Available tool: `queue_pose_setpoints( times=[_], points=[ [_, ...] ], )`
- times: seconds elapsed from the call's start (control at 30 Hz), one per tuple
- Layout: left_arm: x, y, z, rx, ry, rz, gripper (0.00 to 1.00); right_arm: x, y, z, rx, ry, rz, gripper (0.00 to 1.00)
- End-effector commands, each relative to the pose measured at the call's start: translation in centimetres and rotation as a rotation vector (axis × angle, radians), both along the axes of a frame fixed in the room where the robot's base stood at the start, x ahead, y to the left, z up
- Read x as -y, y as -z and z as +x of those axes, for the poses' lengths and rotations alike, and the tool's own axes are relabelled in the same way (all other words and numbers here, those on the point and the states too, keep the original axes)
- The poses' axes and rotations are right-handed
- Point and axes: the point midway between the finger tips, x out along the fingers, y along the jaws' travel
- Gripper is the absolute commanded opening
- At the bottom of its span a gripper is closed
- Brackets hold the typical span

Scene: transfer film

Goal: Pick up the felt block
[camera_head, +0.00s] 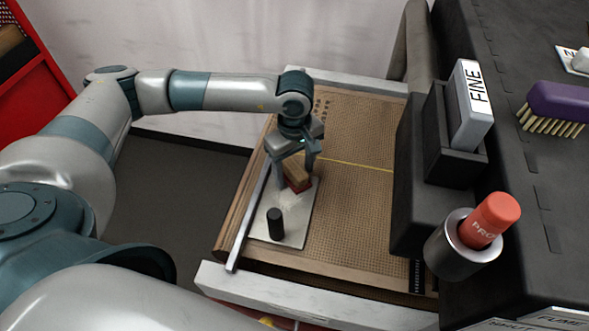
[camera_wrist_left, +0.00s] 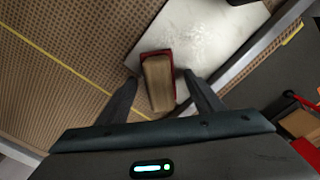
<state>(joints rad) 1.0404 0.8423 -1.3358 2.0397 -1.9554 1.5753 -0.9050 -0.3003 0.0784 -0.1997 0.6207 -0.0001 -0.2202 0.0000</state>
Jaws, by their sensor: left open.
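The felt block (camera_head: 297,174) has a wooden body and a red base. It sits on a pale plate (camera_head: 296,221) on the left part of the brown perforated board. In the left wrist view the felt block (camera_wrist_left: 158,82) lies between the fingers, at the edge of the white, powdery plate (camera_wrist_left: 205,35). My left gripper (camera_head: 295,180) points down over the block. Its fingers stand open on either side of the block, and I cannot tell whether they touch it. My right gripper is not in view.
A short black post (camera_head: 275,223) stands on the plate in front of the block. A metal rail (camera_head: 250,215) runs along the board's left side. At right are a dark holder with a block marked FINE (camera_head: 470,105), a cup with a red-orange bottle (camera_head: 490,220) and a purple brush (camera_head: 560,103).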

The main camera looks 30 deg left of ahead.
Motion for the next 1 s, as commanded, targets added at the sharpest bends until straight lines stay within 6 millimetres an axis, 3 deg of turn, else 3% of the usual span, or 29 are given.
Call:
queue_pose_setpoints(
  times=[0.47, 0.67, 1.0],
  points=[
    [0.0, 0.14, 0.01, 0.0, 0.0, 0.0, 0.61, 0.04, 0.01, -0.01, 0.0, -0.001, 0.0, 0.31],
    [0.0, 0.13, 0.01, 0.0, 0.0, 0.0, 0.15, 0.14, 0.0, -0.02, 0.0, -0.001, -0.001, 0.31],
    [-0.01, 0.01, 0.05, 0.001, 0.0, 0.0, 0.11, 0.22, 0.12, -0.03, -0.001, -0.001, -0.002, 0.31]
  ],
)
